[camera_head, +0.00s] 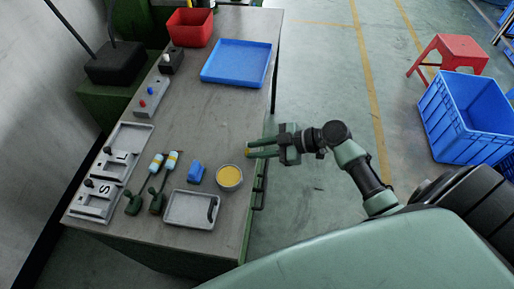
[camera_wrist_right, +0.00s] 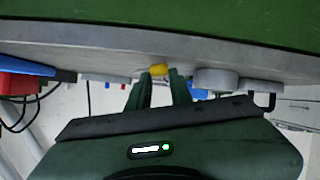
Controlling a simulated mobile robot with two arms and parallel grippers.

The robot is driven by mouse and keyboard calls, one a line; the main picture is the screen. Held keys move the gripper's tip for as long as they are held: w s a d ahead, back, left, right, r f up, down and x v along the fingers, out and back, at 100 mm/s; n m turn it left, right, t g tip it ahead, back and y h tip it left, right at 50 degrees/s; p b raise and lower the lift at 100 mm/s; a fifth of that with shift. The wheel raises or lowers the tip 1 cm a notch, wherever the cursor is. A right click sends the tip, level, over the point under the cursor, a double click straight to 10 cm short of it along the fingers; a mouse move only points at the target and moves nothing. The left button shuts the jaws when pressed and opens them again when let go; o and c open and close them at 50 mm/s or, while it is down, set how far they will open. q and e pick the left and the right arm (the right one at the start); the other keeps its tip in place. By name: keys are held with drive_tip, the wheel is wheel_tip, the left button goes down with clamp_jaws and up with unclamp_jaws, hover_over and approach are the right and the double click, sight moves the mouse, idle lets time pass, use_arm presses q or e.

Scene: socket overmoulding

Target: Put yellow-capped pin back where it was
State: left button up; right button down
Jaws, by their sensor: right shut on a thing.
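My right gripper (camera_head: 249,150) is at the right edge of the workbench, near the round yellow-filled dish. It is shut on the yellow-capped pin (camera_head: 248,152); only a bit of yellow shows at the fingertips. In the right wrist view, the yellow cap (camera_wrist_right: 159,69) sits between the two fingertips (camera_wrist_right: 160,80), with the rest of the pin hidden. A grey block (camera_head: 157,88) towards the back left of the bench carries a red-capped and a blue-capped pin. A black block (camera_head: 172,65) behind it carries a white-capped piece. My left gripper is not in view.
The workbench (camera_head: 205,115) is clear in its middle. The yellow-filled dish (camera_head: 229,177), a blue block (camera_head: 196,172) and a grey tray (camera_head: 169,220) stand near the front. A blue tray (camera_head: 237,62) and red bin (camera_head: 190,28) are at the back. A blue crate (camera_head: 465,115) is on the floor.

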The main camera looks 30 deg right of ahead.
drive_tip(key=shift+f, duration=0.15)
drive_tip(key=c, duration=1.3)
unclamp_jaws()
drive_tip(key=shift+o, duration=0.2)
drive_tip(key=shift+r, duration=0.3)
drive_tip(key=shift+s+d, duration=0.2)
drive_tip(key=shift+d, duration=0.15)
drive_tip(key=b+v, duration=0.2)
drive_tip(key=v, duration=0.9)
